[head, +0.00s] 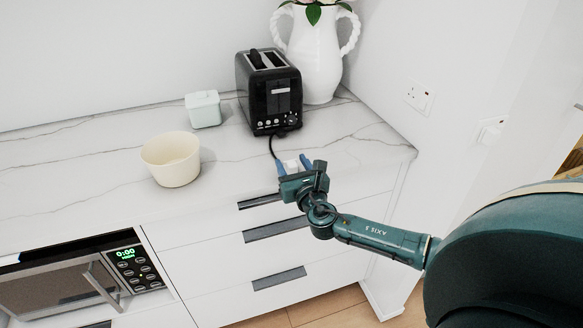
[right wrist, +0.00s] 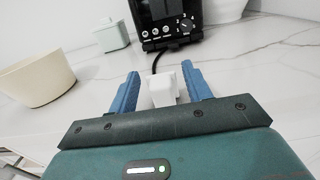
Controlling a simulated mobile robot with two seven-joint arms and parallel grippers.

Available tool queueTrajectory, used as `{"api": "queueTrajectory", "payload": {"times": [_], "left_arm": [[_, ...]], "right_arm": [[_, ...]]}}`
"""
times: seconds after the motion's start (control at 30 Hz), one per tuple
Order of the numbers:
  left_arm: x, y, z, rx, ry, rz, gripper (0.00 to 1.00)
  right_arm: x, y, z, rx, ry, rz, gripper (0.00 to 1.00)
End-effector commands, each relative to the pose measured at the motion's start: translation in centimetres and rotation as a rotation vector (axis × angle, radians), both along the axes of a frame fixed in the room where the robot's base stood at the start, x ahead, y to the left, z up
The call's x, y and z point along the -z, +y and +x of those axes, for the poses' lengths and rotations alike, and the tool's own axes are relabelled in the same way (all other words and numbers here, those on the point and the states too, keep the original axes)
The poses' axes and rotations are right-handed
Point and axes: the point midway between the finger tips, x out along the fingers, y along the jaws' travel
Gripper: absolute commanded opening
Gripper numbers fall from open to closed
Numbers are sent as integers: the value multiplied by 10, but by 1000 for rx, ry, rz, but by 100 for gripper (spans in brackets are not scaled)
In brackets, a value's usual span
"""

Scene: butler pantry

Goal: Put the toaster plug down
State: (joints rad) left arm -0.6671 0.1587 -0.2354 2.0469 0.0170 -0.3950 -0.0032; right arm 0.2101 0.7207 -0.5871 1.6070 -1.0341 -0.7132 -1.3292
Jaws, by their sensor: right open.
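The toaster plug (right wrist: 163,90) is white and lies at the end of a black cord on the marble counter; in the head view it is a small white block (head: 291,166). My right gripper (head: 292,163) is open, with one blue finger on each side of the plug. In the right wrist view the fingers (right wrist: 160,80) show small gaps to the plug. The black toaster (head: 269,92) stands behind it, and its cord runs to the plug. The toaster's lower front also shows in the right wrist view (right wrist: 168,20). My left gripper is not in view.
A cream bowl (head: 171,160) and a pale lidded box (head: 203,109) stand left of the toaster. A white vase (head: 316,60) stands behind it at the right. Wall sockets (head: 419,96) are on the right wall. The counter right of the plug is clear.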

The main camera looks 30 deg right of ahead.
Motion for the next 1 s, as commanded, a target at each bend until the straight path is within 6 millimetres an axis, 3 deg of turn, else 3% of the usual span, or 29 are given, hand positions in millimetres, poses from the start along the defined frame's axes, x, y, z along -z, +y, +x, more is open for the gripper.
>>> {"api": "queueTrajectory", "payload": {"times": [0.33,0.83,1.0], "left_arm": [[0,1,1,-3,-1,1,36],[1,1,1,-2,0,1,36],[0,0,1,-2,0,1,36]], "right_arm": [[1,-2,9,0,1,1,48],[0,-2,9,0,1,1,8],[0,-2,9,0,0,1,7]]}}
